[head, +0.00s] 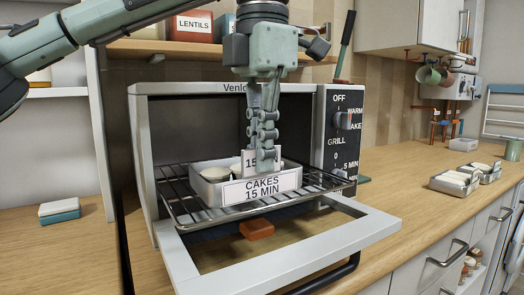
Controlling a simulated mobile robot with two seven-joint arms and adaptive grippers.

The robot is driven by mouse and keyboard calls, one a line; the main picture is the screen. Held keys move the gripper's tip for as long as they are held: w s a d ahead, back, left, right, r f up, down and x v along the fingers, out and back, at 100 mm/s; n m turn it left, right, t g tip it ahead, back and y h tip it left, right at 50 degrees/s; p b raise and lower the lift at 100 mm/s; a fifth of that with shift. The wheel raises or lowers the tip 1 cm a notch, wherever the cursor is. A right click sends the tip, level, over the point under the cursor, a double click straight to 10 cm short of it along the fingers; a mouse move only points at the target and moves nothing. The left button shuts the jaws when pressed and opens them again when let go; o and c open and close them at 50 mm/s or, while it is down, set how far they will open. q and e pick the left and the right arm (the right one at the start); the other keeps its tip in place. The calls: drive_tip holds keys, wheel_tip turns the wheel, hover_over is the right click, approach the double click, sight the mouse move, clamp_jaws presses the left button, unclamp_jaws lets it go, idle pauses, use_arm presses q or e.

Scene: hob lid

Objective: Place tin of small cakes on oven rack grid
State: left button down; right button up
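The tin of small cakes (210,190) is a pale open tray with a front label reading "CAKES 15 MIN" and pale round cakes inside. It appears to rest level on the oven rack grid (173,190), which sticks out of the open oven (140,150). My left gripper (265,165) points down over the tin, its fingertips inside the tin's outline in the picture, in front of a second upright label reading "15". The fingers overlap side-on, so their gap and any contact are hidden. My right gripper is not in view.
The oven door (350,237) is folded down at the front, with an orange block (257,229) below the rack. A control panel (338,130) stands right of the opening. Small trays (455,182) sit on the right counter; a teal-and-white box (59,211) is at left.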

use_arm(q)
drive_tip(key=c, duration=2.2)
unclamp_jaws()
drive_tip(key=shift+f, duration=0.2)
drive_tip(key=o, duration=0.5)
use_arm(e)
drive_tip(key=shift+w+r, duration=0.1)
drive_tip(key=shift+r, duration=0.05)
use_arm(q)
drive_tip(key=shift+r, duration=0.2)
drive_tip(key=shift+r, duration=0.35)
wheel_tip(320, 180, up, 3)
drive_tip(key=shift+p, duration=0.35)
drive_tip(key=shift+r+p, duration=0.7)
drive_tip(key=shift+r, duration=3.5)
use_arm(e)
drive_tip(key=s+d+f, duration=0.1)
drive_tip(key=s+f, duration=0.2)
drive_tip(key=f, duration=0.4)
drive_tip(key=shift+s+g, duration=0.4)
